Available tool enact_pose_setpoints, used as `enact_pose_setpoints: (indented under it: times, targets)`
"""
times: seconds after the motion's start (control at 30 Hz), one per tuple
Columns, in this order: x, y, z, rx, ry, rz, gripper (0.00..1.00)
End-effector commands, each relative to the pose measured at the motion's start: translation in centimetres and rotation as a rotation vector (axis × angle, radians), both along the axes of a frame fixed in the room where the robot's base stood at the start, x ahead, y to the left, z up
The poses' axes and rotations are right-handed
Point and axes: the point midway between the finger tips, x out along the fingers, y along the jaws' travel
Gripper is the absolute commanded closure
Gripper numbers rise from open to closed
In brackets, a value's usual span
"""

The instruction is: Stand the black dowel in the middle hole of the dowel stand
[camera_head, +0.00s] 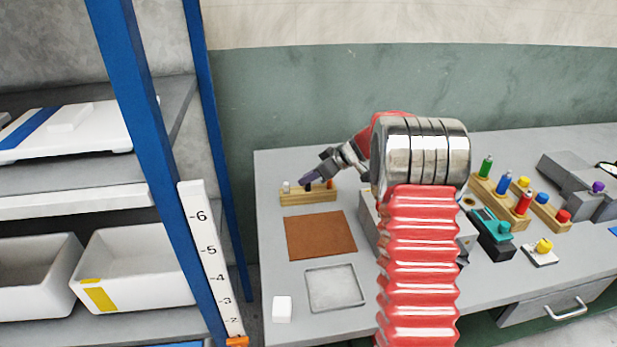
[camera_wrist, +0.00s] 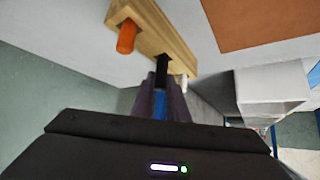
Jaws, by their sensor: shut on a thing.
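The wooden dowel stand (camera_head: 308,197) is at the back left of the bench, with a white dowel (camera_head: 286,187) at its left end and an orange dowel (camera_head: 330,184) at its right end. My gripper (camera_head: 307,180) is over the middle of the stand, its purple fingers shut on the black dowel. In the wrist view, the black dowel (camera_wrist: 163,66) sticks out past the fingertips against the middle of the stand (camera_wrist: 146,40). The orange dowel (camera_wrist: 126,37) stands beside it. I cannot tell how deep the black dowel sits in the hole.
A white block (camera_head: 281,309) is near the front edge. To the right are a rack of coloured pieces (camera_head: 503,199) and a teal device (camera_head: 490,225). A blue-framed shelf (camera_head: 150,110) stands left.

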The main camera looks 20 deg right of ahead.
Motion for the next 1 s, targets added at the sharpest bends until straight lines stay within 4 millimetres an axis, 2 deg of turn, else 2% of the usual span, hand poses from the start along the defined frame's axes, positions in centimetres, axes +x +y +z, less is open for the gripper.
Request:
enact_pose_setpoints:
  times: [0.93,0.97,1.0]
  targets:
    - [0.0,0.0,-1.7,0.001,0.0,-0.001,1.0]
    - [0.0,0.0,-1.7,0.001,0.0,-0.001,0.85]
    - [0.0,0.0,-1.7,0.001,0.0,-0.001,0.82]
